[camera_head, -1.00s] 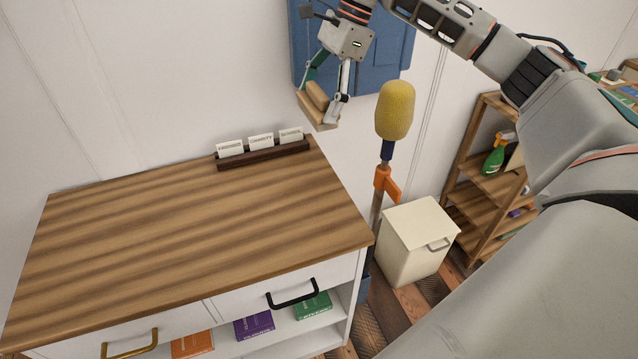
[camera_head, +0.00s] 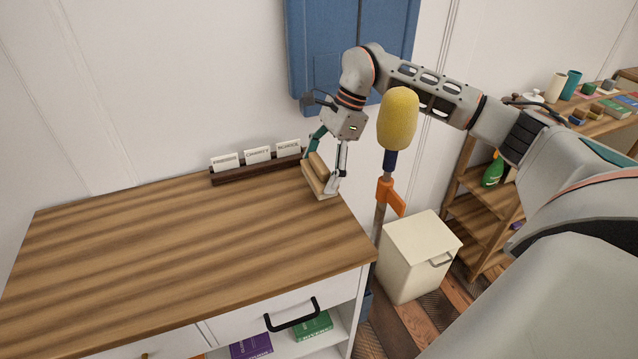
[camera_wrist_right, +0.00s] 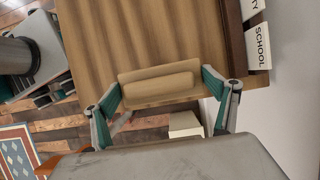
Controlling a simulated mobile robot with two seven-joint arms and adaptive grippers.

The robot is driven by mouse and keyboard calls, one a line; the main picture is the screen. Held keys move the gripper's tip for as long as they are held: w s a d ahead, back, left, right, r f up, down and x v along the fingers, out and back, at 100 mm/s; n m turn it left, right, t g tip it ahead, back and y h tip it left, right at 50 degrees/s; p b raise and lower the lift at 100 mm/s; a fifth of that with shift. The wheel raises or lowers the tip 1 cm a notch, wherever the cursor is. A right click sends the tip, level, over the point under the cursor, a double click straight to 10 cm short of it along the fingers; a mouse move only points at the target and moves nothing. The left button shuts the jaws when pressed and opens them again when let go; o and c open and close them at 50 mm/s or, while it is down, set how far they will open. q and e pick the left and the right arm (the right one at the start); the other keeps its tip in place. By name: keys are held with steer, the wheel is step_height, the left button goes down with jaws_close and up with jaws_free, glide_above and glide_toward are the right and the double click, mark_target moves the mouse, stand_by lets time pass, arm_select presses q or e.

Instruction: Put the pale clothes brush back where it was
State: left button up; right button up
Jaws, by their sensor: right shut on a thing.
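The pale clothes brush (camera_head: 316,177) is a light wooden block with a raised grip, held near the back right corner of the wooden dresser top (camera_head: 190,240). My right gripper (camera_head: 325,172) is shut on the brush, with its two fingers at the brush's ends in the right wrist view (camera_wrist_right: 160,88). The brush also shows in the right wrist view (camera_wrist_right: 158,82), over or on the dresser's edge. I cannot tell whether its underside touches the top. My left gripper is not in view.
A dark card holder (camera_head: 256,170) with white labelled cards stands at the back edge, just left of the brush. A yellow duster (camera_head: 397,118) on a pole stands right of the dresser. A cream bin (camera_head: 419,250) is on the floor. The dresser top is otherwise clear.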

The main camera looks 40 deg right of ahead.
mark_target(320, 181)
step_height(320, 181, down, 4)
steer(key=shift+s+r, duration=0.1)
steer(key=shift+r, duration=0.15)
steer(key=shift+f, duration=0.35)
steer(key=o, duration=0.9)
steer(key=shift+f, duration=0.1)
